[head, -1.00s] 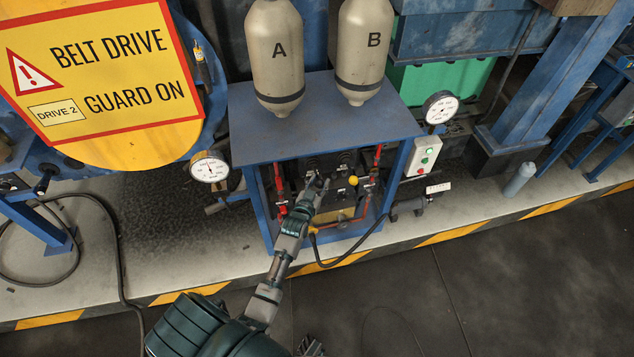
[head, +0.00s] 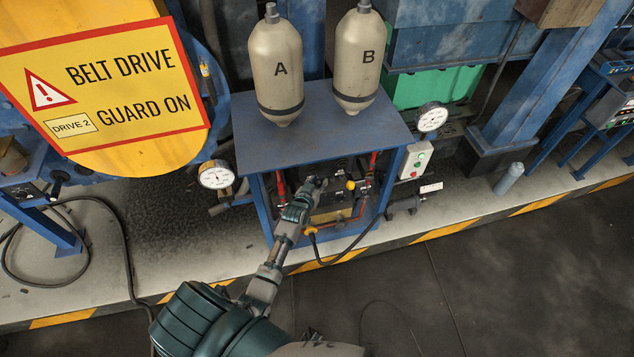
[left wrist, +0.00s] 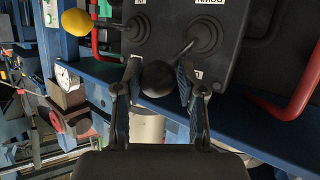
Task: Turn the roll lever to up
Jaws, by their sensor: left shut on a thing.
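In the left wrist view a dark control panel (left wrist: 172,18) carries two levers on round rubber boots. The lever with the black ball knob (left wrist: 158,80) has its shaft running down-left from its boot, under a label reading DOWN upside down. My left gripper (left wrist: 157,88) is shut on this black knob, one finger on each side. The other lever has a yellow knob (left wrist: 76,21) and leans left, clear of the fingers. In the head view my left gripper (head: 316,186) is at the panel inside the blue frame, hiding the held knob; the yellow knob (head: 350,185) shows to its right.
The blue stand (head: 320,125) bears tanks A (head: 276,75) and B (head: 356,65); its top overhangs the panel. Red pipes (head: 281,185) flank the opening. Gauges (head: 215,178) (head: 431,118) and a button box (head: 415,160) stand at the sides. A black cable lies below.

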